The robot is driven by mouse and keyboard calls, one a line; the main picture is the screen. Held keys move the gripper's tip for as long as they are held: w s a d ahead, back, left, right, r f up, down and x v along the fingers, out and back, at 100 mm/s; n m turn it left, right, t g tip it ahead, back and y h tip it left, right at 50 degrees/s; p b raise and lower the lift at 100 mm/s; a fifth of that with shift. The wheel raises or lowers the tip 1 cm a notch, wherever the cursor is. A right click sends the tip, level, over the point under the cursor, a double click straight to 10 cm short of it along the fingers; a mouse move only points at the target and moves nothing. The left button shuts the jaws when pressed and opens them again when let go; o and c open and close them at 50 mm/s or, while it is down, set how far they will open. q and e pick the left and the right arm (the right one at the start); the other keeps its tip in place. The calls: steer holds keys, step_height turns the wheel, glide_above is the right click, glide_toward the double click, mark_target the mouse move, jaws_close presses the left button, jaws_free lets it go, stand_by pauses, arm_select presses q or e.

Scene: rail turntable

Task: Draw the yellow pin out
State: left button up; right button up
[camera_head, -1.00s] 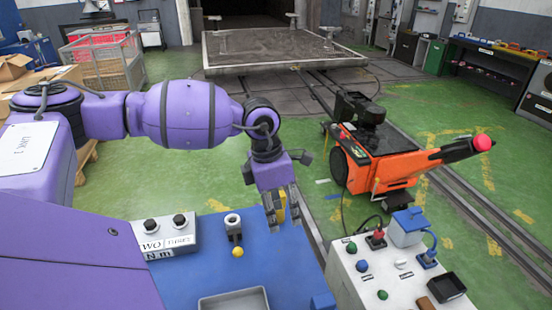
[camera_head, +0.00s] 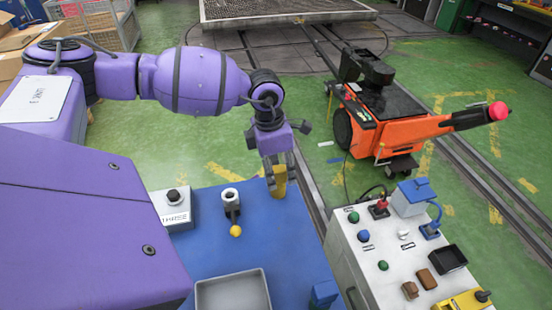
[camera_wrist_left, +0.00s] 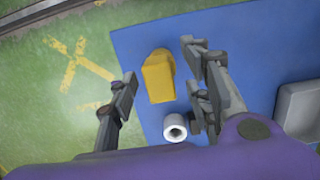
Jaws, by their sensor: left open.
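A yellow piece with a blocky body and a rounded end (camera_wrist_left: 158,78), which looks like the yellow pin, stands at the edge of the blue table. In the left wrist view it lies between the spread fingers of my left gripper (camera_wrist_left: 161,66), with gaps on both sides. In the head view the yellow piece (camera_head: 279,184) shows just below the left gripper (camera_head: 272,172), which partly covers it. The left gripper is open and holds nothing. How deep the piece sits, and in what, is hidden. My right gripper is not in view.
On the blue table (camera_head: 200,258) stand a white socket (camera_head: 230,195) with a yellow ball-ended lever (camera_head: 235,231), a box with a black knob (camera_head: 175,206) and a grey tray (camera_head: 233,293). A control box (camera_head: 345,262) and an orange machine (camera_head: 395,130) are to the right.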

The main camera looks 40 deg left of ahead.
arm_select(q)
steer(key=shift+f, duration=0.45)
steer(key=shift+c, duration=0.3)
steer(key=shift+w, duration=0.1)
jaws_close()
